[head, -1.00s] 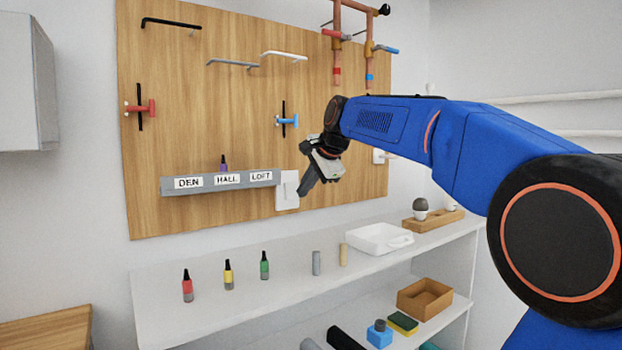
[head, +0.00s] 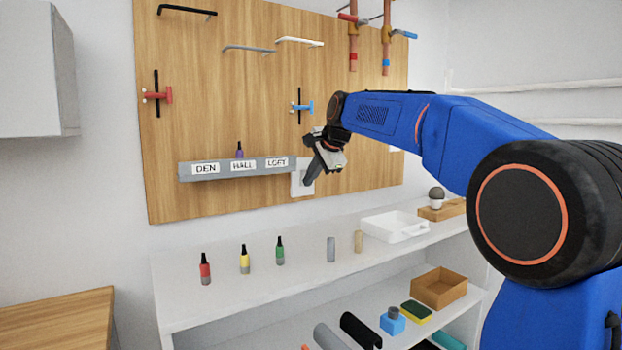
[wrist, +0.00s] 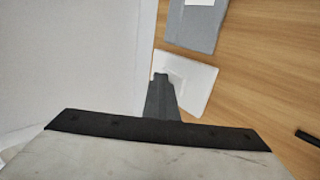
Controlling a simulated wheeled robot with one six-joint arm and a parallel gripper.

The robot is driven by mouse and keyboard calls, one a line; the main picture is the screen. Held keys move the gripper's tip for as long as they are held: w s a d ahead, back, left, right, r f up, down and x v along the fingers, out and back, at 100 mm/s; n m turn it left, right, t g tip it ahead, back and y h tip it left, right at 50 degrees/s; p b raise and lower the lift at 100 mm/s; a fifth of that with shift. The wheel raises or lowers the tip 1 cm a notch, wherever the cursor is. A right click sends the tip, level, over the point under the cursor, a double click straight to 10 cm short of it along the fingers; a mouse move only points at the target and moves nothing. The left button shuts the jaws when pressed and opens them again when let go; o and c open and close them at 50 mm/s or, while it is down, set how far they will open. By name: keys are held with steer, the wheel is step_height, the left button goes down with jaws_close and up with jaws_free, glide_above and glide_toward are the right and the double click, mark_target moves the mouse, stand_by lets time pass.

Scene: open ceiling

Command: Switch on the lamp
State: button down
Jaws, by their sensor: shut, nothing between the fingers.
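A white switch plate (head: 297,188) is on the wooden board, at the right end of the grey label strip. It also shows in the wrist view (wrist: 203,90), with a paler rocker area partly behind my fingers. My gripper (head: 309,182) is shut and empty, its dark fingertips in front of the plate. In the wrist view the shut fingers (wrist: 160,78) overlap the plate's left part. I cannot tell whether they touch it.
The grey strip (head: 188,172) reads DEN, HALL, LOFT, with a purple-and-black bottle (head: 239,150) behind it. Hooks, clamp-like handles and copper pipes (head: 386,50) are on the board (head: 220,110). The shelf (head: 290,290) below holds bottles, cylinders and a white tray (head: 385,229).

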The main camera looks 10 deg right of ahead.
steer(key=shift+r, duration=0.1)
steer(key=shift+r, duration=0.85)
steer(key=shift+f, duration=0.1)
